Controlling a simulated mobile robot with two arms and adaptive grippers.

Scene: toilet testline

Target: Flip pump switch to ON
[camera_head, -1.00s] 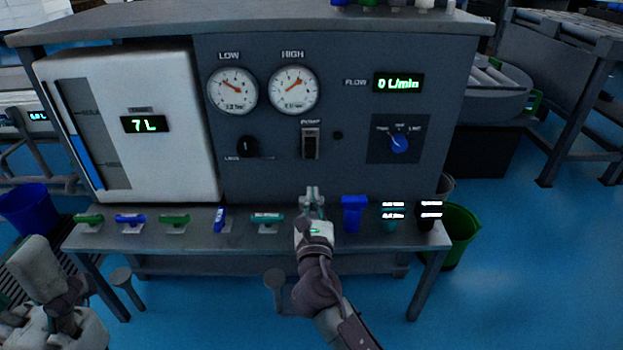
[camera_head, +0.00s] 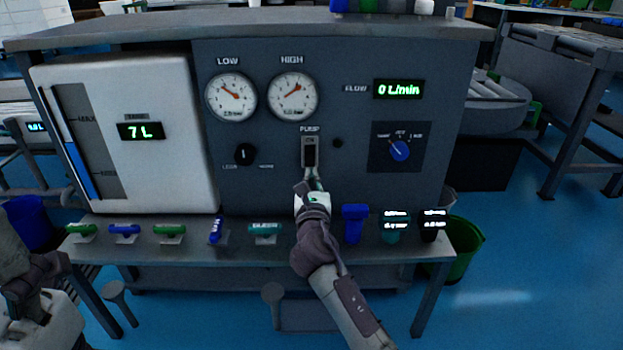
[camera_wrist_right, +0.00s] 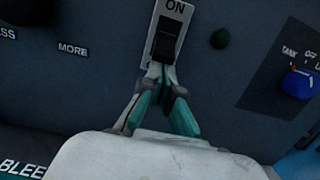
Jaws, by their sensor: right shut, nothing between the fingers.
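The pump switch (camera_head: 310,153) is a black rocker in a light grey plate on the dark panel, under the label PUMP. In the right wrist view the switch (camera_wrist_right: 166,42) shows the word ON at the top of its plate. My right gripper (camera_head: 311,174) is shut and empty, with its fingertips at the lower end of the switch. In the right wrist view the closed fingertips (camera_wrist_right: 161,70) meet just below the black rocker; I cannot tell whether they touch it. My left gripper (camera_head: 25,295) is at the lower left edge, partly cut off.
Two gauges sit above the switch. A black knob (camera_head: 244,154) is to its left and a blue selector knob (camera_head: 399,151) to its right. The flow display (camera_head: 399,89) reads 0 L/min. Several coloured handles stand along the bench ledge (camera_head: 190,250) below.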

